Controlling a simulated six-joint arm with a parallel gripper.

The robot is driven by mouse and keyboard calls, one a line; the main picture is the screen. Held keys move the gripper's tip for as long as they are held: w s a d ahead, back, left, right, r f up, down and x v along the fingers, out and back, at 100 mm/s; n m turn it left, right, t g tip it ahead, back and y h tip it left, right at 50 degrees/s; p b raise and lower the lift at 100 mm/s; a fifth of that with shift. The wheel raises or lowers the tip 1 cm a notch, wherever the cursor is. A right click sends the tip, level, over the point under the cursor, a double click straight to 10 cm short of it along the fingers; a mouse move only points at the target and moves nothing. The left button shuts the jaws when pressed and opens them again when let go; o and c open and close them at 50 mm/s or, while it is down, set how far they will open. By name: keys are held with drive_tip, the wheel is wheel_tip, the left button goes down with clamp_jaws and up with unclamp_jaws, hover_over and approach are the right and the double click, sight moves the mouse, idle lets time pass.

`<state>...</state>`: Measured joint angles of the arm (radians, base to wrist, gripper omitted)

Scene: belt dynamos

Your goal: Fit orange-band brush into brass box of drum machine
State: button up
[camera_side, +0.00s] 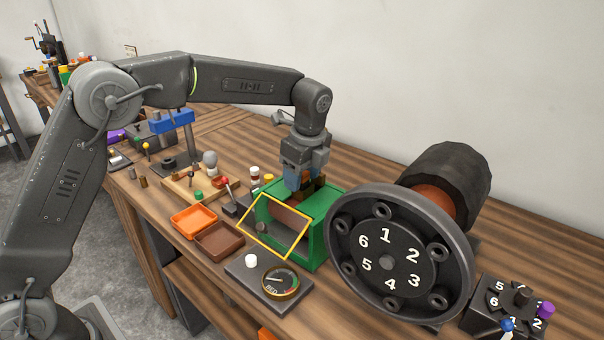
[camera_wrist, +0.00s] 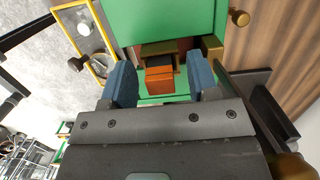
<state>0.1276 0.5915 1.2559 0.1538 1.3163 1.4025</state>
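My gripper (camera_wrist: 161,84) has its two blue fingers spread, with a visible gap on each side of an orange block. That block, which looks like the orange-band brush (camera_wrist: 160,84), has a dark part behind it. It sits at a brass-coloured box (camera_wrist: 160,49) in the opening of a green housing (camera_wrist: 178,20); how deep it sits I cannot tell. In the side view my gripper (camera_side: 298,184) points down over the green housing (camera_side: 322,237), and its fingertips partly hide the brush and box.
A yellow-framed clear panel (camera_side: 272,203) leans open at the housing's front. A big numbered wheel (camera_side: 345,267) stands close on the right. A gauge (camera_side: 280,282), an orange tray (camera_side: 193,222) and a brown tray (camera_side: 219,240) lie in front. A numbered switch box (camera_side: 497,298) is at far right.

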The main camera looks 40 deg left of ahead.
drive_tip(key=shift+r, duration=0.15)
wheel_tip(320, 180, up, 13)
drive_tip(key=d, duration=0.2)
drive_tip(key=shift+r, duration=0.2)
idle(0.8)
drive_tip(key=s+a+r+n+t+h, duration=0.1)
drive_tip(key=s+a+r+n+t, duration=0.1)
drive_tip(key=s+n, duration=0.35)
drive_tip(key=s+a+r+n+t, duration=0.1)
drive_tip(key=s+a+n, duration=0.15)
drive_tip(key=s, duration=0.65)
drive_tip(key=s+f+n+t, duration=0.1)
drive_tip(key=s+f+n, duration=0.4)
drive_tip(key=s, duration=0.3)
drive_tip(key=s+a+f+n+t, duration=0.1)
drive_tip(key=s+f+n, duration=0.4)
drive_tip(key=s, duration=0.2)
drive_tip(key=shift+s+a+f+t+h, duration=0.2)
drive_tip(key=shift+s+f+t+h, duration=0.1)
drive_tip(key=shift+s+f+h, duration=0.1)
